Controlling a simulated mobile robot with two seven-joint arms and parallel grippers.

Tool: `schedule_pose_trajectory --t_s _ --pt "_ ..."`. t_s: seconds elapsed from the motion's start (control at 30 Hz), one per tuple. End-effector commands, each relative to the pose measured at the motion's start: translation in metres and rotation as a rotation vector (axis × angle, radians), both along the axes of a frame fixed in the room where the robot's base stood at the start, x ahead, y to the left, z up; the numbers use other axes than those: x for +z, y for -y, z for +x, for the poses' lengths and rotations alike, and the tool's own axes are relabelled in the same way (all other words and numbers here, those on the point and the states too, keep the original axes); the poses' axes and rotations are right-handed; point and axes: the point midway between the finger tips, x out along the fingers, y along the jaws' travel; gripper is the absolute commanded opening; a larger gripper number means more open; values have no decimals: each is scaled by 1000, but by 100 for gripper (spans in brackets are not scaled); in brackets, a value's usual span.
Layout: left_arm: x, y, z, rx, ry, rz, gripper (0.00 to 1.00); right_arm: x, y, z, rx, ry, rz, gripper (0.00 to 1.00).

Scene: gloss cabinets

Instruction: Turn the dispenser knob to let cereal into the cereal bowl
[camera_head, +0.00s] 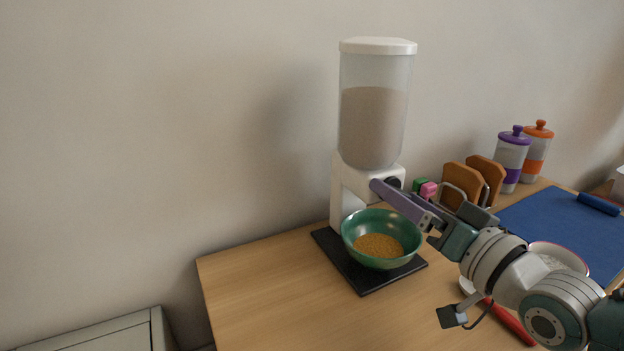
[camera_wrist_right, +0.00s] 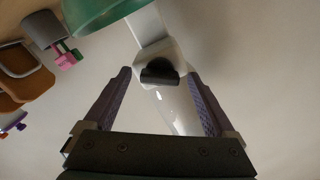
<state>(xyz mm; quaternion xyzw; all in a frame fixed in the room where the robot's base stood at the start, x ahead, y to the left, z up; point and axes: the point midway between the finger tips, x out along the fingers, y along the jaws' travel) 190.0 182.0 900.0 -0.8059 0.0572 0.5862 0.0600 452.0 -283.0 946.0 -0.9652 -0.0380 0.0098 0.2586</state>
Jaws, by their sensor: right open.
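The cereal dispenser (camera_head: 374,125) has a clear hopper part full of cereal, a white lid and a white stand on a black base (camera_head: 364,284). Its dark knob (camera_head: 394,184) is on the front of the white neck. The green cereal bowl (camera_head: 357,224) sits on the base under the neck, with brownish cereal (camera_head: 380,246) in it. My right gripper (camera_head: 380,188) is open, its purple fingers reaching the knob. In the right wrist view, the black knob (camera_wrist_right: 160,72) shows between the two spread fingertips; I cannot tell whether they touch it. My left gripper is out of view.
Right of the dispenser are small pink and green blocks (camera_head: 428,190), a rack with brown slices (camera_head: 462,182), and purple-lidded (camera_head: 512,155) and orange-lidded (camera_head: 538,150) jars. A blue mat (camera_head: 540,215) lies beyond my right arm. The table's left front is clear.

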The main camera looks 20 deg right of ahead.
Motion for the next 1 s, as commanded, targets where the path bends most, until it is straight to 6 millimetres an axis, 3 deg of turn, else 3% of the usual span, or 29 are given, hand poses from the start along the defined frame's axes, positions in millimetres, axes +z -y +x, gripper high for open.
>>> schedule_pose_trajectory --t_s 0.27,0.7,1.0 --pt "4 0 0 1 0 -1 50 0 1 -12 0 -4 0 90" --pt "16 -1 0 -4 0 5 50 0 7 -88 0 -4 0 90" --pt "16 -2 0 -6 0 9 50 0 8 -99 0 0 -1 90"
